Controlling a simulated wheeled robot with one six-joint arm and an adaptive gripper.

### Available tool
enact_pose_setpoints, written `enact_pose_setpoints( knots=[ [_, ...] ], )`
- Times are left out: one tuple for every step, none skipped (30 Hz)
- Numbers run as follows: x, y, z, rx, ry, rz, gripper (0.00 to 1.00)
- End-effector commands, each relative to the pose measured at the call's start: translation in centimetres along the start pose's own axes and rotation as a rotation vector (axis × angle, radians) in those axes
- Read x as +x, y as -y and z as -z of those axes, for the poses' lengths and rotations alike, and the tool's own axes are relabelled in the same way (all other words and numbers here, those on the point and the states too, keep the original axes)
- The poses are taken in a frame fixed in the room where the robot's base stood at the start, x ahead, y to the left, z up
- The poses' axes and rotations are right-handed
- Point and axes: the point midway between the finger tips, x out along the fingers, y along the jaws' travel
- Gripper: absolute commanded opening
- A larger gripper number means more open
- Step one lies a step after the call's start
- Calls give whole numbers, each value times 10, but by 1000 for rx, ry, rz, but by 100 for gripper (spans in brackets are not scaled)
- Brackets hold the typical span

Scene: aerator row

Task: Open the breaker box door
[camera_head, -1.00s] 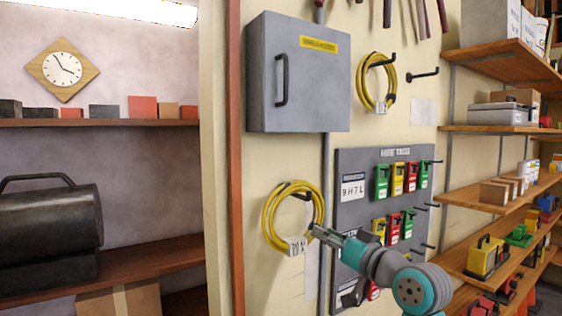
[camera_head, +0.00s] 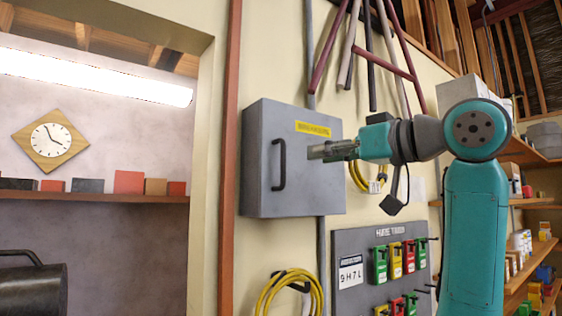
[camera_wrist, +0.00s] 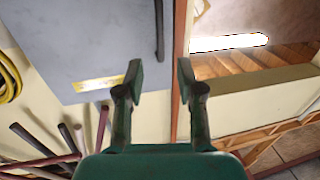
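The grey breaker box (camera_head: 310,195) hangs on the cream wall, and its door looks closed. A dark upright bar handle (camera_head: 279,165) is on the left part of its front, and a yellow label (camera_head: 312,129) is near the top. My gripper (camera_head: 312,152) is in front of the door, right of the handle and apart from it. In the wrist view the box (camera_wrist: 75,40) fills the upper left, with the handle (camera_wrist: 159,30) beyond the fingertips and the label (camera_wrist: 98,84) to the left. My gripper (camera_wrist: 160,78) is open with nothing between its fingers.
A tag board (camera_head: 345,245) and a coiled yellow cable (camera_head: 290,292) hang below the box. Pipe-like bars (camera_head: 372,50) hang above and to the right. Shelves stand at the right. An opening with a clock (camera_head: 50,140) is at the left.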

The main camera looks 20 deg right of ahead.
Motion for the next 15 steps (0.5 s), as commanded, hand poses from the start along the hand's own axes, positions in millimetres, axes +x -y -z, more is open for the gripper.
enact_pose_setpoints(
  knots=[
    [2,1,1,-1,1,2,37],
    [5,1,1,-1,2,2,37],
    [9,1,1,-1,2,2,37],
    [12,1,1,0,2,3,37],
    [16,1,1,0,2,3,37],
    [23,2,1,1,2,4,37],
    [28,2,0,1,3,4,37],
    [33,2,0,1,4,4,37],
    [41,2,0,1,3,4,37],
    [46,2,0,2,2,4,37],
    [52,2,0,1,3,4,37],
    [59,2,0,1,3,4,37],
    [64,2,0,1,3,3,37],
    [69,1,0,2,3,4,37],
    [76,1,0,1,2,3,37]
  ],
)
